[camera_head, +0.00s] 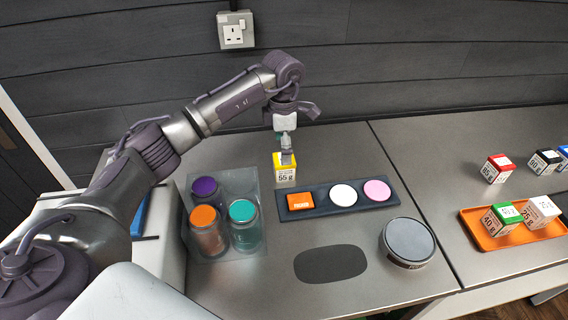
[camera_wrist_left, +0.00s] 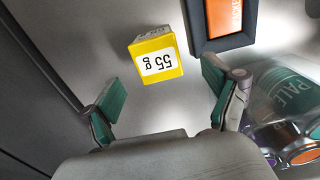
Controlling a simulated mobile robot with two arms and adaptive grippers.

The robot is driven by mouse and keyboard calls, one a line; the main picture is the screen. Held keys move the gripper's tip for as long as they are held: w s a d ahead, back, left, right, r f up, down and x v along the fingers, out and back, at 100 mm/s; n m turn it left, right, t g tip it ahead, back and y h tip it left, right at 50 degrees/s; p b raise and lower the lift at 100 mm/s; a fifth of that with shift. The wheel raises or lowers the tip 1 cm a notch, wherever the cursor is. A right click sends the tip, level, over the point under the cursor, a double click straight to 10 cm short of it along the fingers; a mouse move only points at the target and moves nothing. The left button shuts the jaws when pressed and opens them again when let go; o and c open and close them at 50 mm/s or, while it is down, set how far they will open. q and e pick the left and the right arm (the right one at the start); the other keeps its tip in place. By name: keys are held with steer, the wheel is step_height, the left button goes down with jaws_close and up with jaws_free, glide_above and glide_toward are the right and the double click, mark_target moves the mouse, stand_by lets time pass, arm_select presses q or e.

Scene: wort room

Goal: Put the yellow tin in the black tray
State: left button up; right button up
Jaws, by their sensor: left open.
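The yellow tin (camera_head: 285,173), a small cube with a white "55 g" label, stands on the grey worktop behind the black tray. It also shows in the left wrist view (camera_wrist_left: 157,57), ahead of my fingertips. The long black tray (camera_head: 321,200) holds an orange block, a white disc and a pink disc in a row; one end of it shows in the left wrist view (camera_wrist_left: 196,27). My left gripper (camera_head: 287,153) points down just above the yellow tin. In the left wrist view its fingers (camera_wrist_left: 165,100) are spread, with nothing between them. My right gripper is not in view.
A clear bin (camera_head: 185,245) with purple, orange and teal-topped jars stands left of the black tray. A dark oval patch (camera_head: 330,263) and a round grey-topped container (camera_head: 407,243) lie in front. An orange tray (camera_head: 474,233) with labelled cubes is at right.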

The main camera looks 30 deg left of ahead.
mark_target(286, 173)
arm_select(q)
steer(key=shift+f, duration=0.65)
steer(key=shift+f+p, duration=0.35)
steer(key=shift+p, duration=0.1)
step_height(286, 173, down, 4)
steer(key=shift+w+r+p, duration=0.15)
steer(key=shift+r+p, duration=0.05)
steer(key=shift+p, duration=0.55)
steer(key=shift+f, duration=0.4)
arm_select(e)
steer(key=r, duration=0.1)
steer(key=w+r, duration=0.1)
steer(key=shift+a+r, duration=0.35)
arm_select(q)
steer(key=c, duration=1.4)
steer(key=shift+c, duration=0.2)
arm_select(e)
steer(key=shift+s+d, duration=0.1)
arm_select(q)
steer(key=shift+w, duration=0.1)
